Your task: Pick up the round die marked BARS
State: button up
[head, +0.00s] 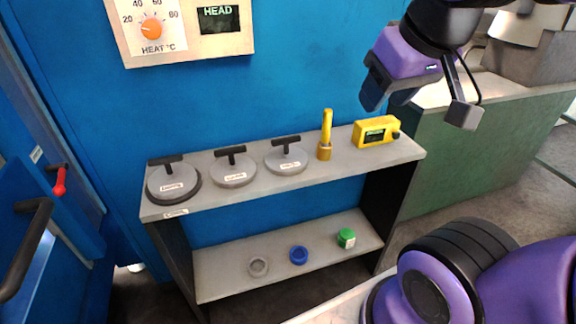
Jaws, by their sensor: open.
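Three round grey dies with black bar handles stand in a row on the top board of a shelf unit (345,170). They are the left die (172,185), the largest, on a dark round base, the middle die (233,171) and the right die (286,160). Each has a small white label; the lettering is too small to read, so I cannot tell which is marked BARS. My gripper (419,104) is open and empty, above and to the right of the dies, well apart from them.
A yellow-handled tool (325,139) stands upright right of the dies, beside a yellow meter (376,131). The lower board holds a grey ring (258,267), a blue ring (299,256) and a green container (346,238). A blue wall with a heat dial (151,28) rises behind.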

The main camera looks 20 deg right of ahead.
aim_at(232, 172)
jog(key=i+j+z, duration=0.5)
jog(key=j+z, duration=0.25)
jog(key=j, duration=0.2)
jog(key=i, duration=0.05)
